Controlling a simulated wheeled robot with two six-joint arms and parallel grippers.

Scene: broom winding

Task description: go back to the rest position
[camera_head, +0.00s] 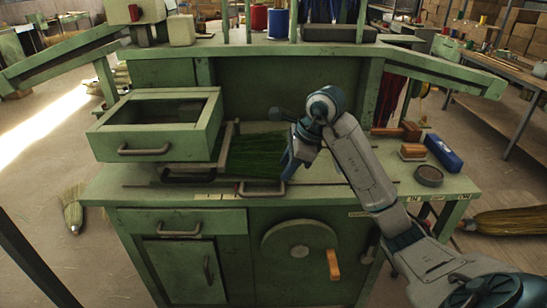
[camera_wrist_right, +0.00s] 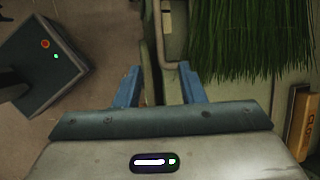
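My right gripper (camera_head: 290,160) reaches over the green workbench (camera_head: 440,186) from the right, beside a bundle of green bristles (camera_head: 252,156). In the right wrist view its two blue fingers (camera_wrist_right: 158,86) stand apart, and I see nothing clamped between them. The bench edge and a pale metal handle (camera_wrist_right: 170,40) lie beyond the fingertips; I cannot tell how close. The bristles (camera_wrist_right: 250,38) fill the upper right of that view. My left gripper is in neither view.
An open green drawer box (camera_head: 205,130) stands left of the bristles. A crank wheel (camera_head: 300,248) with an orange handle is on the bench front. Wooden-handled tools (camera_head: 412,150), a blue block (camera_head: 443,153) and a round dark tin (camera_head: 428,176) lie at the right. Brooms (camera_head: 510,221) lie on the floor.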

